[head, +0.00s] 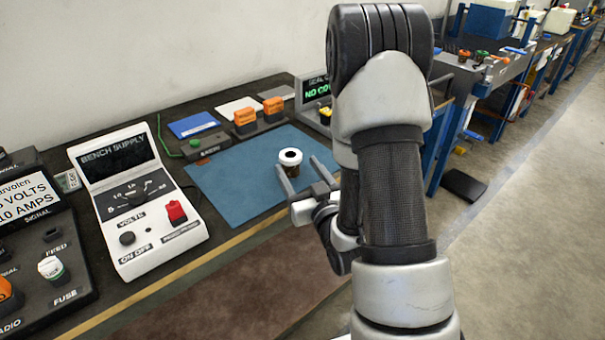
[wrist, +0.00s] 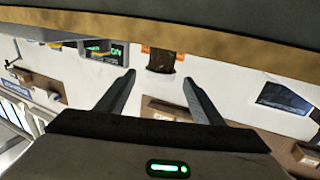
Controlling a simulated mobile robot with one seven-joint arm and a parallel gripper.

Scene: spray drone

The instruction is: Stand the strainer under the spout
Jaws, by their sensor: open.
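A small dark brown cylinder with a white rim and dark centre (head: 290,154) stands upright on the blue mat (head: 226,184); I take it for the strainer but cannot be sure. My gripper (head: 297,164) is open and empty, its two fingers pointing at this piece from the near side. In the wrist view, which looks upside down, the brown body (wrist: 165,62) shows between and beyond the fingertips (wrist: 160,77). Whether the fingers reach beside it I cannot tell. I cannot make out a spout in either view; my arm hides part of the bench.
The bench supply (head: 135,200) stands left of the mat. Orange-topped blocks (head: 246,119), a blue panel (head: 192,125) and a display box (head: 315,92) line the back. The mat's left and front parts are clear. The bench's front edge (head: 215,254) runs below my gripper.

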